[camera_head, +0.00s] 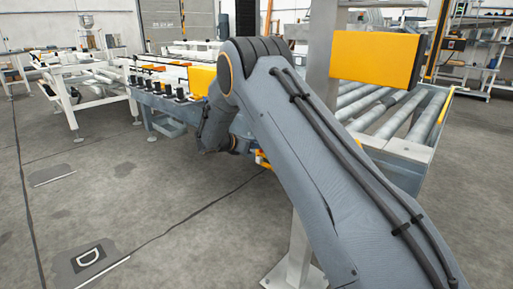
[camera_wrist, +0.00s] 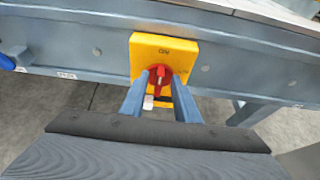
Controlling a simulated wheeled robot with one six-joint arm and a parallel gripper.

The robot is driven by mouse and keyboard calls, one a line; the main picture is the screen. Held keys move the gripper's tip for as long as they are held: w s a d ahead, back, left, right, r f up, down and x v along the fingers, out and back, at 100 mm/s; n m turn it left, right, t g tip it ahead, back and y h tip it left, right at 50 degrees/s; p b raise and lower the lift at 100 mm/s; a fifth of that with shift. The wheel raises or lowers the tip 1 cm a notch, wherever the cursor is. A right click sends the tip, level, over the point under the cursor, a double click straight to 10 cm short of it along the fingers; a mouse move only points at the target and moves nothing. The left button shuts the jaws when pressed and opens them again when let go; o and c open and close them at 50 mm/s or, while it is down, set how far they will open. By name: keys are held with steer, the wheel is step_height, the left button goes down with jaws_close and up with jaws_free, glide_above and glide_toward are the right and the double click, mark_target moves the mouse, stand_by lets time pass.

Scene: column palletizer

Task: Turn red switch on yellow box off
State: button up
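In the wrist view, the yellow box (camera_wrist: 164,48) is mounted on the side of a blue-grey conveyor frame. The red switch (camera_wrist: 158,73) sits on the lower part of its front face. My gripper (camera_wrist: 160,84) reaches toward the box, its two fingers apart on either side of the switch. I cannot tell whether the fingertips touch the switch. In the head view, my arm hides the switch and most of the gripper; only a little of my arm's end shows low by the conveyor.
The conveyor frame (camera_wrist: 75,47) runs across the wrist view. In the head view, a roller conveyor (camera_head: 390,115) stands at the right beside a grey post (camera_head: 322,75) with a yellow panel (camera_head: 375,58). Open concrete floor (camera_head: 130,195) lies at the left.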

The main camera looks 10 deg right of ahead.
steer(key=shift+w+d, duration=0.1)
steer(key=shift+d, duration=0.05)
jaws_close()
